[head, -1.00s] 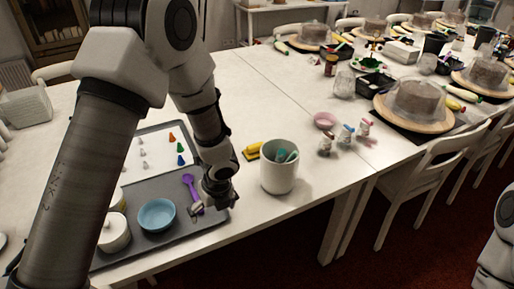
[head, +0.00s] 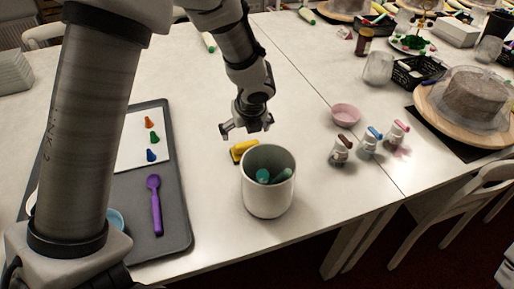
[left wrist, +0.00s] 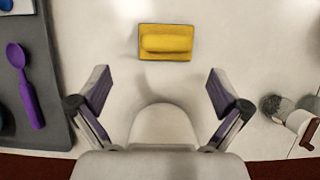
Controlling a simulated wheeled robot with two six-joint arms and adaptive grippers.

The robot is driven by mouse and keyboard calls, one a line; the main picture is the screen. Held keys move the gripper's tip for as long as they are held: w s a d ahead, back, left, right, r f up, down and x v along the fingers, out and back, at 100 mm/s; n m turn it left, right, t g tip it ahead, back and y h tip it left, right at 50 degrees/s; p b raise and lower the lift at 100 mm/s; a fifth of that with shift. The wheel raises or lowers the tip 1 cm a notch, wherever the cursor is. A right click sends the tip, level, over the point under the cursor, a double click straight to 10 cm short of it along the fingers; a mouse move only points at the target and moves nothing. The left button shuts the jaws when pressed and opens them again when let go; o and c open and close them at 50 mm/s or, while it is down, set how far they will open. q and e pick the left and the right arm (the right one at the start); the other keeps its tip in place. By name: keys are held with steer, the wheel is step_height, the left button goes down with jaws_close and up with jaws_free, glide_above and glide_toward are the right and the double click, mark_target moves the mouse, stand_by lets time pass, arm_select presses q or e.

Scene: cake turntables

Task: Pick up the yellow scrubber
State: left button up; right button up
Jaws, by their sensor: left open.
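The yellow scrubber (head: 243,151) lies flat on the white table, just behind a white cup. In the left wrist view the scrubber (left wrist: 165,42) is in full view, a yellow block with a raised grip, beyond the fingertips and centred between them. My left gripper (head: 246,130) is open and empty, above the table over the scrubber's area, fingers pointing down. In the left wrist view its two fingers (left wrist: 159,92) stand wide apart. My right gripper is not in view.
The white cup (head: 268,199) holding teal-handled items stands close in front of the scrubber. A grey tray (head: 177,215) with a purple spoon (head: 155,205) is at left. A pink bowl (head: 346,115) and small shaker bottles (head: 369,141) stand at right. Table behind the scrubber is clear.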

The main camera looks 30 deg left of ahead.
mark_target(247, 143)
arm_select(q)
steer(key=shift+w+a+f+b, duration=0.1)
steer(key=shift+w+f+b, duration=0.15)
steer(key=shift+w+f, duration=0.25)
steer(key=shift+w+f+b, duration=0.2)
steer(key=shift+w+f, duration=0.05)
steer(key=shift+f, duration=0.35)
steer(key=b+x, duration=0.2)
steer(key=x, duration=0.4)
steer(key=shift+s+f+b, duration=0.1)
steer(key=shift+f+b, duration=0.15)
steer(key=shift+b, duration=0.05)
steer(key=shift+f, duration=0.3)
steer(key=shift+r, duration=0.1)
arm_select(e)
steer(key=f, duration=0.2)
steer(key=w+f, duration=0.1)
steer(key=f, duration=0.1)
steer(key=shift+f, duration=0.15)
arm_select(q)
steer(key=shift+r, duration=0.1)
steer(key=c, duration=1.1)
